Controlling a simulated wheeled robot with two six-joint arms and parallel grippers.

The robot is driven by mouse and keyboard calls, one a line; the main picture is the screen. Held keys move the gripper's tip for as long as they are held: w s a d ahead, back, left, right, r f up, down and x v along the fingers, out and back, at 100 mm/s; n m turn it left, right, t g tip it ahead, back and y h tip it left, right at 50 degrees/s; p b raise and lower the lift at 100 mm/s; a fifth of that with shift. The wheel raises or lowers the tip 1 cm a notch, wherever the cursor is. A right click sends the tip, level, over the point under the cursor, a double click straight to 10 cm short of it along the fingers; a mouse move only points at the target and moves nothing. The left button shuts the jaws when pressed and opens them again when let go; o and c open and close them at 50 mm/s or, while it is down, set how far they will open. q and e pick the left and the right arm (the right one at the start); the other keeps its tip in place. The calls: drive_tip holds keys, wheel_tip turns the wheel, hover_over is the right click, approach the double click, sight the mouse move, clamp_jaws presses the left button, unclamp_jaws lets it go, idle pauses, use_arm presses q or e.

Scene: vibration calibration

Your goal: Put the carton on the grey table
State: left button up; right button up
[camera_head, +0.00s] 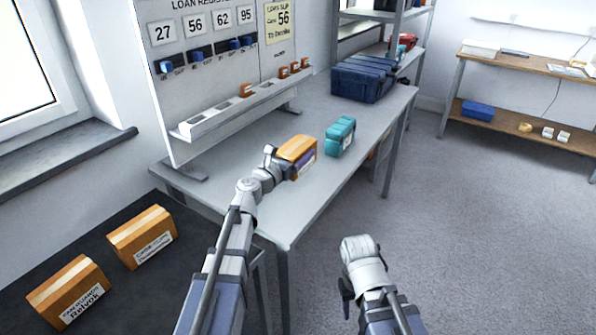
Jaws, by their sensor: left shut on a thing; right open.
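The orange-brown carton (299,147) is in my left gripper (283,163), over the grey table (260,211). The gripper is shut on its left side. I cannot tell whether the carton's underside touches the tabletop. My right gripper (352,272) is open and empty, low in front of the table and over the floor; its fingers are mostly hidden.
A teal case (340,136) stands on the table just right of the carton. A dark blue toolbox (361,81) stands further back. A board with a white rail (235,106) lines the table's left side. Two cartons (143,237) (69,291) sit on the dark bench.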

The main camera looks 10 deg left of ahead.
use_arm(q)
drive_tip(key=shift+f, duration=0.4)
use_arm(e)
drive_tip(key=shift+f, duration=0.45)
use_arm(q)
wheel_tip(320, 180, down, 4)
drive_tip(key=b, duration=0.3)
drive_tip(key=shift+r+b, duration=0.25)
drive_tip(key=shift+b, duration=0.05)
use_arm(e)
wheel_tip(320, 180, down, 3)
drive_tip(key=shift+f, duration=0.2)
use_arm(q)
drive_tip(key=shift+f, duration=0.15)
drive_tip(key=o, duration=1.6)
use_arm(e)
drive_tip(key=shift+f, duration=0.15)
use_arm(q)
drive_tip(key=shift+s+r, duration=0.2)
drive_tip(key=shift+s, duration=0.05)
drive_tip(key=v, duration=1.1)
drive_tip(key=shift+s+a, duration=0.15)
drive_tip(key=shift+s, duration=0.1)
drive_tip(key=shift+f, duration=0.1)
